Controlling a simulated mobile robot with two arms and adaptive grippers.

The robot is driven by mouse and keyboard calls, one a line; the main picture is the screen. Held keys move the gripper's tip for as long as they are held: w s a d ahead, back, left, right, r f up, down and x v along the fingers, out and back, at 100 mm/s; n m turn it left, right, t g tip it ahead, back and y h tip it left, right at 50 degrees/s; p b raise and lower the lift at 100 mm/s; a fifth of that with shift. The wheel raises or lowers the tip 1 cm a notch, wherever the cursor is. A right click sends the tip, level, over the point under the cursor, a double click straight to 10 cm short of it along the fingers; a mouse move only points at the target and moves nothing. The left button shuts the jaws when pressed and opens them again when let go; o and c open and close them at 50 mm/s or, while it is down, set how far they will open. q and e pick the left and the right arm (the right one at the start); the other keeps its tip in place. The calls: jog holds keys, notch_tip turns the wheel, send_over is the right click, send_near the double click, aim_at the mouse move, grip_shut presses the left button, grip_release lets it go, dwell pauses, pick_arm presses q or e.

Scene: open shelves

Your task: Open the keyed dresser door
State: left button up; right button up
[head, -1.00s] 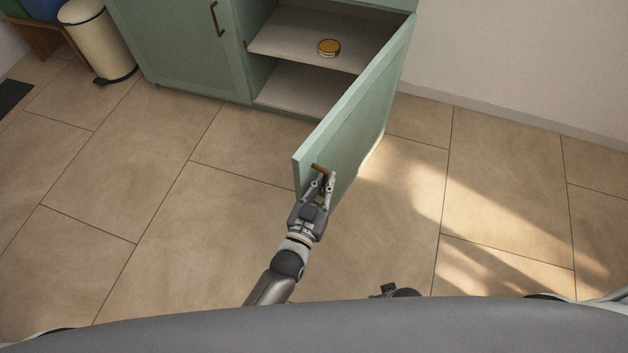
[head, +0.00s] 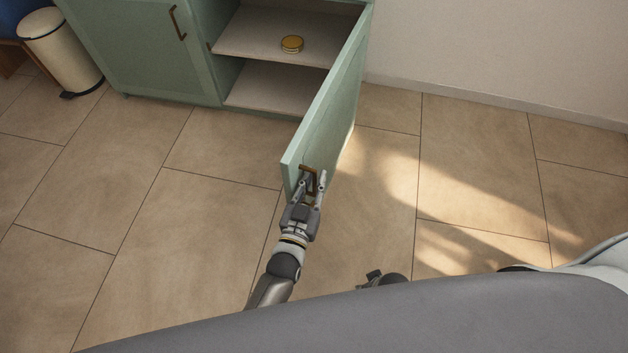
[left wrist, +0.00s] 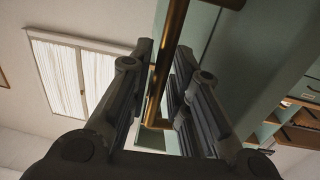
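The green dresser door (head: 325,125) stands wide open, swung out from the dresser's right side. Its brown bar handle (head: 306,172) is near the free edge; it also shows in the left wrist view (left wrist: 167,55). My left gripper (head: 311,185) is at the handle, its fingers apart on either side of the bar. In the left wrist view the left gripper (left wrist: 160,85) shows gaps between the fingers and the bar. A dark part of mine shows at the bottom of the head view; I cannot make out my right gripper's fingers. No key is visible.
The green dresser (head: 140,50) has a second, shut door at left. A cream bin (head: 62,50) stands left of the dresser. The tiled floor (head: 190,230) around the door is clear.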

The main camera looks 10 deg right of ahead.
jog(key=shift+s+f, duration=0.1)
jog(key=shift+s, duration=0.1)
pick_arm(q)
jog(key=v, duration=1.2)
pick_arm(e)
jog(key=shift+w+d, duration=0.1)
